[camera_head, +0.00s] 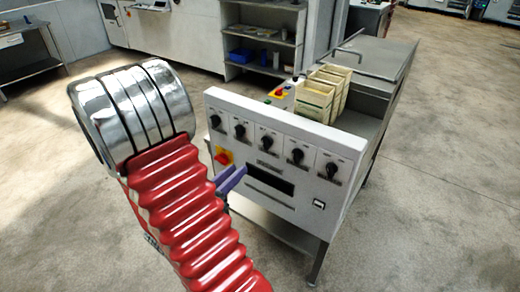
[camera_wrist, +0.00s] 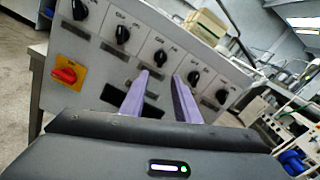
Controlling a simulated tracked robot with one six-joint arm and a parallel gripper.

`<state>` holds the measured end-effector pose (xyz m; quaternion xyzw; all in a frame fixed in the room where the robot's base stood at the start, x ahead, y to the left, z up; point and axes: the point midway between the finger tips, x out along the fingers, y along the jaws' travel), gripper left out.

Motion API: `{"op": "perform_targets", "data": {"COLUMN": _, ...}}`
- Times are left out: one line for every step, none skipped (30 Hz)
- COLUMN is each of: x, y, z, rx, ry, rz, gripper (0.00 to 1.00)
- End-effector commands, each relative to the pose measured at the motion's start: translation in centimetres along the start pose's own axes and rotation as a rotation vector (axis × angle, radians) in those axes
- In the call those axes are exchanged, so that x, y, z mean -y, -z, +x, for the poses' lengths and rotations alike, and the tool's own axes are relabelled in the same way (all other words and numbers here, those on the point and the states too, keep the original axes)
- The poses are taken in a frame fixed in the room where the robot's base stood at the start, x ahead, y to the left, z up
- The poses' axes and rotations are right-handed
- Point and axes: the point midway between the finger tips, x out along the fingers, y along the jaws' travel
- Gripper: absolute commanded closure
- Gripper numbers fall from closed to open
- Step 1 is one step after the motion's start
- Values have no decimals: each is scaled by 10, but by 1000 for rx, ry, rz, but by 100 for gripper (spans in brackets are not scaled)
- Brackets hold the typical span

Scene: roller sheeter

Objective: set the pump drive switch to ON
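A white control panel (camera_head: 282,125) carries a row of several black rotary switches, each with a small label too small to read, so I cannot tell which is the pump drive switch. In the head view, the middle switch (camera_head: 266,142) sits above a dark slot (camera_head: 269,179). My gripper (camera_head: 238,174) is in front of the panel's lower left part. In the wrist view, its two purple fingers (camera_wrist: 163,74) are apart with nothing between them, and the middle switch (camera_wrist: 160,58) shows just beyond their tips. Whether the fingers touch the panel cannot be told.
A red knob on a yellow plate (camera_head: 223,156) is at the panel's lower left. A small rocker (camera_head: 319,204) is at its lower right. Pale crates (camera_head: 318,95) stand on the machine behind. A shelf unit (camera_head: 264,45) is at the back. The floor at right is clear.

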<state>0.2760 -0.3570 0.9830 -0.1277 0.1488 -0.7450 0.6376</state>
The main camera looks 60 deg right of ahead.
Motion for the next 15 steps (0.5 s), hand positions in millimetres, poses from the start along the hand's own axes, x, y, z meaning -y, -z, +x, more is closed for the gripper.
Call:
{"op": "perform_targets", "data": {"x": 0, "y": 0, "z": 0, "rx": 0, "ry": 0, "rz": 1, "gripper": 71}}
{"op": "perform_targets", "data": {"x": 0, "y": 0, "z": 1, "rx": 0, "ry": 1, "rz": 1, "gripper": 71}}
{"op": "perform_targets", "data": {"x": 0, "y": 0, "z": 2, "rx": -1, "ry": 1, "rz": 1, "gripper": 71}}
{"op": "perform_targets", "data": {"x": 0, "y": 0, "z": 3, "rx": -1, "ry": 1, "rz": 1, "gripper": 71}}
{"op": "perform_targets", "data": {"x": 0, "y": 0, "z": 4, "rx": -1, "ry": 2, "rz": 1, "gripper": 71}}
{"op": "perform_targets", "data": {"x": 0, "y": 0, "z": 6, "rx": -1, "ry": 2, "rz": 1, "gripper": 71}}
{"op": "perform_targets", "data": {"x": 0, "y": 0, "z": 8, "rx": -1, "ry": 2, "rz": 2, "gripper": 71}}
{"op": "perform_targets", "data": {"x": 0, "y": 0, "z": 11, "rx": -1, "ry": 3, "rz": 2, "gripper": 71}}
{"op": "perform_targets", "data": {"x": 0, "y": 0, "z": 14, "rx": -1, "ry": 3, "rz": 2, "gripper": 71}}
{"op": "perform_targets", "data": {"x": 1, "y": 0, "z": 16, "rx": -2, "ry": 4, "rz": 2, "gripper": 71}}
{"op": "perform_targets", "data": {"x": 1, "y": 0, "z": 19, "rx": -1, "ry": 4, "rz": 2, "gripper": 71}}
{"op": "perform_targets", "data": {"x": 1, "y": 0, "z": 23, "rx": -1, "ry": 4, "rz": 2, "gripper": 71}}
{"op": "perform_targets", "data": {"x": 1, "y": 0, "z": 26, "rx": -2, "ry": 4, "rz": 2, "gripper": 71}}
{"op": "perform_targets", "data": {"x": 1, "y": 0, "z": 29, "rx": -2, "ry": 4, "rz": 2, "gripper": 71}}
{"op": "perform_targets", "data": {"x": 1, "y": 0, "z": 33, "rx": -2, "ry": 4, "rz": 2, "gripper": 71}}
